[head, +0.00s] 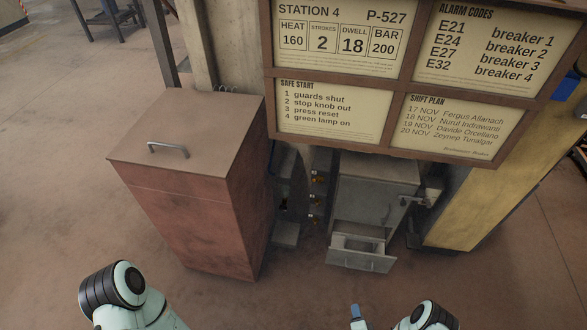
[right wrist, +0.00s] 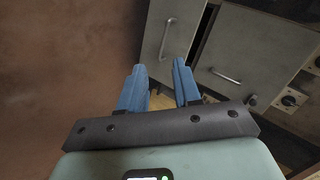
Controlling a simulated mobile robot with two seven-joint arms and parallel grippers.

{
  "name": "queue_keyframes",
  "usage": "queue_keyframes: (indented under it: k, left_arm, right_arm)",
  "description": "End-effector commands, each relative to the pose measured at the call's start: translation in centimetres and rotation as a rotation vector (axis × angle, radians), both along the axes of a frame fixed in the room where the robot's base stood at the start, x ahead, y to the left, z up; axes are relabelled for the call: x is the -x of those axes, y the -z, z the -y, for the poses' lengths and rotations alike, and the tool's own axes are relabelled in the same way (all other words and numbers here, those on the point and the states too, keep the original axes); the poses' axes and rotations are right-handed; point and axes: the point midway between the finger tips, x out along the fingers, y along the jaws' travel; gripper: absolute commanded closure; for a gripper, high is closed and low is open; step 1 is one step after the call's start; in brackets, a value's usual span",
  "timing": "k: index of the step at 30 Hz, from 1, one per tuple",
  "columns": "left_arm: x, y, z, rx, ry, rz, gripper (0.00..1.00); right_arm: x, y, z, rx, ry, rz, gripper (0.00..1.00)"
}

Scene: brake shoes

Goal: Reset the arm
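My right arm (head: 425,316) shows at the bottom right of the head view, with a blue fingertip of my right gripper (head: 355,312) beside it. In the right wrist view the two blue fingers of this gripper (right wrist: 158,67) stand apart with nothing between them. The gripper is open and empty, pointing toward a grey cabinet front with bar handles. My left arm (head: 125,295) shows at the bottom left of the head view. Its gripper is out of the picture.
A red-brown cabinet (head: 185,215) with a top handle stands left. A grey cabinet (head: 372,195) has its lower drawer (head: 360,260) pulled out. A framed notice board (head: 395,84) hangs above. A yellow post (head: 475,205) stands right. Open floor (head: 60,160) lies left.

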Motion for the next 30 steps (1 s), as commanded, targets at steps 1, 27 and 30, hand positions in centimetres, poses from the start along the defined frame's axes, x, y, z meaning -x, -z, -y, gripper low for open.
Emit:
queue_keyframes:
  k: [1, 27, 30]
  left_arm:
    - [-0.6, 1.3, -0.3, -0.009, -0.008, 0.018, 0.57]
    - [-4.2, 1.1, -1.7, -0.048, -0.042, 0.121, 0.57]
    - [-3.1, -1.0, -1.3, -0.035, -0.030, 0.090, 0.57]
  right_arm:
    - [-0.3, 0.0, -0.5, 0.040, -0.066, -0.072, 0.67]
    - [13.2, -12.3, -9.2, 0.208, -0.900, -0.718, 0.67]
    - [14.3, -14.4, -9.7, 0.188, -0.920, -0.739, 0.67]
